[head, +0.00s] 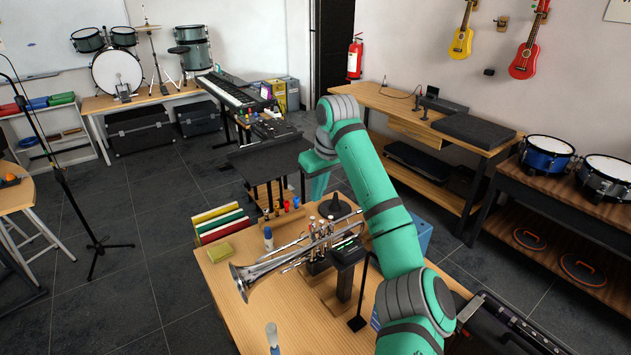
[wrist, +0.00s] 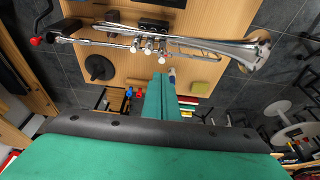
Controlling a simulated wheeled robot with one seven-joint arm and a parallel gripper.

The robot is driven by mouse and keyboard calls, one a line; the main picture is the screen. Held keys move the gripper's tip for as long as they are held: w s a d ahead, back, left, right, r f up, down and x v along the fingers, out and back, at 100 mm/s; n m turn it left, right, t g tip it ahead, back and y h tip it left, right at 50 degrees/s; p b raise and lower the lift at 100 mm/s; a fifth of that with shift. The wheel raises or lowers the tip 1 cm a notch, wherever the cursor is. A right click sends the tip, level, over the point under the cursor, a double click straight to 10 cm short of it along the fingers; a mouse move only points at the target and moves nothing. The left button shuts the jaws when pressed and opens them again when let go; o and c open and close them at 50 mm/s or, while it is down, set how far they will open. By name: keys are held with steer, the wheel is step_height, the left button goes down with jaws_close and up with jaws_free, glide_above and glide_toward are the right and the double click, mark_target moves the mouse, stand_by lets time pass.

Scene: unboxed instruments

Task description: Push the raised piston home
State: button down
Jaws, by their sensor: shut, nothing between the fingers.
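The rightmost cap (wrist: 163,59) in the wrist view reaches farthest out from the body and looks like the raised piston. In the head view the caps are too small to compare. My gripper (wrist: 160,80) is shut and empty, its tips apart from the trumpet. It also shows behind the trumpet in the head view (head: 318,188).
A black stand (head: 345,262) is beside the trumpet on the table (head: 240,325).

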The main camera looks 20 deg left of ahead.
mark_target(312, 217)
steer(key=x, duration=0.7)
steer(key=shift+s+d+f, duration=0.15)
steer(key=shift+s+d, duration=0.05)
steer(key=shift+s, duration=0.15)
